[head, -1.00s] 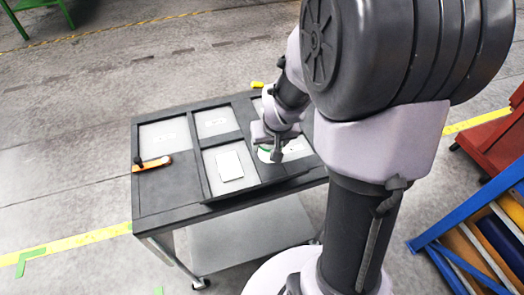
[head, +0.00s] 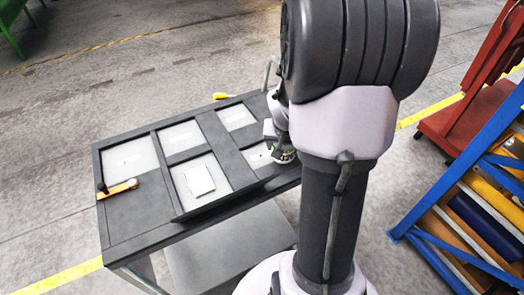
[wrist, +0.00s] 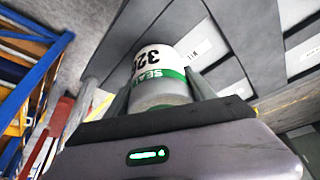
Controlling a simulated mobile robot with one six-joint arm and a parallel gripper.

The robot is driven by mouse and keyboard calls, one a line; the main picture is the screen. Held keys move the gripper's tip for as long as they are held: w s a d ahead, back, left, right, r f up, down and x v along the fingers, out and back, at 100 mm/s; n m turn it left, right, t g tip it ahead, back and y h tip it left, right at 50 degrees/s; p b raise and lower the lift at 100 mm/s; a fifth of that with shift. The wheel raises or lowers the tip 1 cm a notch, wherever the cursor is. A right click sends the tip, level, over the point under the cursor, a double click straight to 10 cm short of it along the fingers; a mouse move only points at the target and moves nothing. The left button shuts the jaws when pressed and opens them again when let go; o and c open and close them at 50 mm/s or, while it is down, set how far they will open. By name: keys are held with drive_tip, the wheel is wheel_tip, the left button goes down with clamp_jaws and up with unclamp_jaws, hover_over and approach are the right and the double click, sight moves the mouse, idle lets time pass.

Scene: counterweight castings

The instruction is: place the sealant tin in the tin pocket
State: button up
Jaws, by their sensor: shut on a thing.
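The sealant tin (wrist: 160,68) is white with a green band and dark lettering in the wrist view. My gripper (wrist: 162,88) is shut on it, one finger on each side. In the head view my gripper (head: 283,148) and the tin (head: 284,156) are at the right end of the dark tray, partly hidden by my arm. The tin is just right of a light-floored pocket (head: 257,156); I cannot tell its height above the tray. Several pockets have small labels, too small to read, so I cannot tell which is the tin pocket.
The dark cart top (head: 135,215) holds the tray. A white card (head: 199,180) lies in the front middle pocket. An orange-handled tool (head: 120,188) lies at left, and a yellow item (head: 222,95) at the back edge. A blue rack (head: 440,165) and red stand (head: 470,110) stand at right.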

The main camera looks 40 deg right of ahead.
drive_tip(key=w, duration=0.2)
drive_tip(key=w+a+b, duration=0.1)
drive_tip(key=w, duration=0.1)
drive_tip(key=w+f, duration=0.1)
drive_tip(key=w, duration=0.2)
drive_tip(key=shift+a, duration=0.4)
drive_tip(key=shift+w+f+b, duration=0.2)
drive_tip(key=shift+w+b, duration=0.05)
drive_tip(key=shift+b, duration=0.05)
drive_tip(key=shift+f+b, duration=0.8)
drive_tip(key=shift+f, duration=0.6)
drive_tip(key=shift+f, duration=0.2)
drive_tip(key=o, duration=1.7)
drive_tip(key=shift+s, duration=0.1)
drive_tip(key=shift+r, duration=0.1)
